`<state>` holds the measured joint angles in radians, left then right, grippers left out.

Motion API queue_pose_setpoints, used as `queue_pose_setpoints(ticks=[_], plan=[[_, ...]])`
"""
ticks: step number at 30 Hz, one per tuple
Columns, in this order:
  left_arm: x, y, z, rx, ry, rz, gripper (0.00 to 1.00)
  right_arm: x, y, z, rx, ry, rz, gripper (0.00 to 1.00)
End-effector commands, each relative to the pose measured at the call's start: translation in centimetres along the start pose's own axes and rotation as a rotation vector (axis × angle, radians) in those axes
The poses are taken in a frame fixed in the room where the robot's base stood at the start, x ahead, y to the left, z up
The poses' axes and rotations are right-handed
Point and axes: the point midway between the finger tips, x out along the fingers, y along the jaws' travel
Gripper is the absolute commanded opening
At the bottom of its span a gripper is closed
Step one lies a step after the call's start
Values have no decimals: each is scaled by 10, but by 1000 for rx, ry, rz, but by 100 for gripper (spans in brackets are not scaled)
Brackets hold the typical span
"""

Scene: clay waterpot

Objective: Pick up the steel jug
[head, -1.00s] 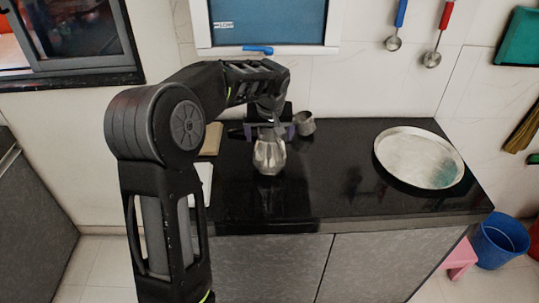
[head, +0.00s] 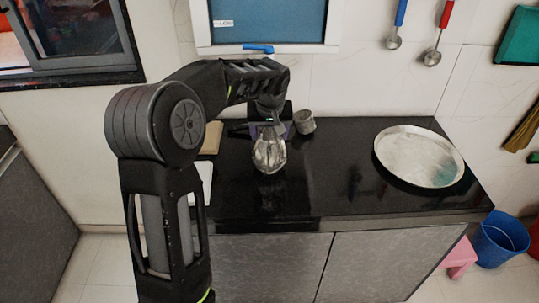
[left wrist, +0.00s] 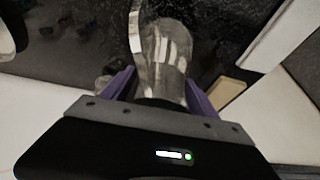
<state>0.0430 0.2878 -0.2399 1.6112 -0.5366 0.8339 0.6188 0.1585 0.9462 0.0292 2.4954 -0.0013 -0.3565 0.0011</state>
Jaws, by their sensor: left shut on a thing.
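The steel jug (head: 269,156) is shiny and rounded and is upright on the black counter, below my left gripper (head: 268,128). In the left wrist view the jug (left wrist: 165,50) shows between the two purple fingers of the left gripper (left wrist: 160,92), with its curved handle towards the top. The left gripper is shut on the jug near its upper part. My gripper hides the jug's top in the head view. Whether the jug's base touches the counter is hard to tell. My right gripper is not in view.
A small grey cup (head: 305,122) stands just right of the gripper. A large round steel tray (head: 455,160) lies on the right of the counter. A tan board (head: 212,138) and a white item (head: 206,180) lie at left. The counter's front middle is clear.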

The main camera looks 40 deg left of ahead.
Motion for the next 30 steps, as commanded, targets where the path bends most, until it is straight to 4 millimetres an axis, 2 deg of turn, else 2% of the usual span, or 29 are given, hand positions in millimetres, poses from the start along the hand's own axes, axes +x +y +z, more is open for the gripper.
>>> queue_pose_setpoints(ticks=[2, 22, 30], plan=[[0, 0, 0, 0, 0, 0, 54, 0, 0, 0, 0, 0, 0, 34], [0, 0, 0, 0, 0, 0, 0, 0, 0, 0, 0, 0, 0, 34], [-1, 0, -1, 0, 2, 1, 0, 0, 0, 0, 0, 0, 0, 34]])
